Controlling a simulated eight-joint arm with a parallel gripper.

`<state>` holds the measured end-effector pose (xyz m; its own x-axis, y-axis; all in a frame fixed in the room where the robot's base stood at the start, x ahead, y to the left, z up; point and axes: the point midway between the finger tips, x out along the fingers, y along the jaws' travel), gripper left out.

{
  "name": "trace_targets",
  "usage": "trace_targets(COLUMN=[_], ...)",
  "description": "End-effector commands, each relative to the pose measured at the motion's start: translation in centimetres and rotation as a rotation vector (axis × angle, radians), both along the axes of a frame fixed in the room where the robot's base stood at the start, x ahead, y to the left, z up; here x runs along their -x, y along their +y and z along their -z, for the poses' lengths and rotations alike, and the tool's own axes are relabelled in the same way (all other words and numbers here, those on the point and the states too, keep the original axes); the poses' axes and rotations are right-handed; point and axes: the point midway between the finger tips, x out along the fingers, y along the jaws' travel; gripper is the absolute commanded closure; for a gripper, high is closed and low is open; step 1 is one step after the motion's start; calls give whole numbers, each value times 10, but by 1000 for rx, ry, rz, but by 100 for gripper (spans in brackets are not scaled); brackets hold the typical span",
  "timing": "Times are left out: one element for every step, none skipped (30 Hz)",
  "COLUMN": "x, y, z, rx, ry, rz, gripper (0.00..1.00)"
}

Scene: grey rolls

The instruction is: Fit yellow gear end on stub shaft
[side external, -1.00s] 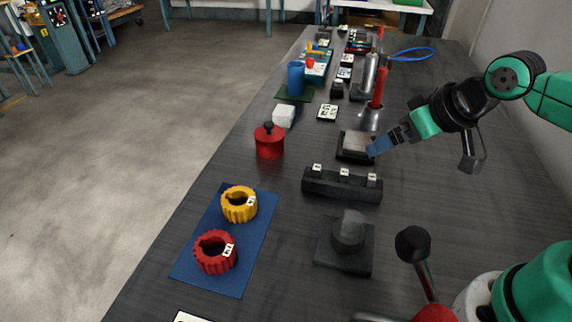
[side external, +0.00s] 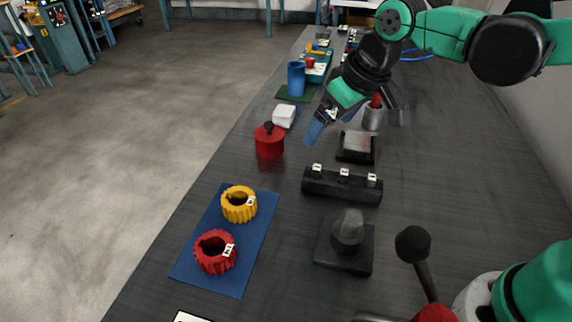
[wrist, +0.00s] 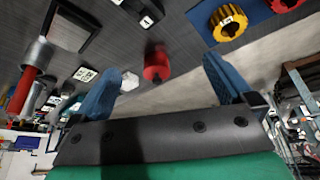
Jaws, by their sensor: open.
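The yellow gear end (side external: 239,207) is a toothed ring with a small white tag, lying on a blue mat (side external: 233,278). It also shows at the top of the wrist view (wrist: 229,24). The stub shaft (side external: 348,234) is a dark grey upright stub on a square base, right of the mat in the side view; I do not make it out in the wrist view. My gripper (side external: 309,141) is in the air over the table, beyond both. Its blue fingers, also in the wrist view (wrist: 168,88), are spread with nothing between them.
A red gear ring (side external: 215,253) lies on the mat near the yellow one. A black block with several tags (side external: 342,187), a red lidded pot (side external: 269,144), a white block (side external: 284,116) and a blue cup (side external: 296,78) stand around. Table is bare between mat and stub.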

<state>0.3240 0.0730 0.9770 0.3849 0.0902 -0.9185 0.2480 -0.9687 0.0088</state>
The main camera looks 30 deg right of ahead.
Motion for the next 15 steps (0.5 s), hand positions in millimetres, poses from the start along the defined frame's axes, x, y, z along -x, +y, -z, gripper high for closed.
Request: trace_targets(x=[-12, -17, -24, -29, -33, -38, -41, -43, -45, -47, -48, -48, -49, -49, -49], y=[17, 26, 38, 47, 57, 69, 78, 87, 98, 105, 112, 119, 124, 128, 132], z=[4, 8, 13, 17, 23, 30, 36, 42, 50, 56, 61, 68, 72, 76, 81], rx=[8, 15, 23, 29, 37, 46, 53, 60, 69, 75, 82, 89, 93, 97, 102], ry=[30, 50, 74, 93, 112, 135, 151, 168, 188, 201, 213, 228, 236, 244, 252], rz=[-44, -67, -98, -121, -144, -174, -194, -214, -239, -256, -272, -289, -301, -311, -320], gripper=[0, 0, 0, 0, 0, 0, 0, 0, 0, 0, 0, 0, 0, 0, 0])
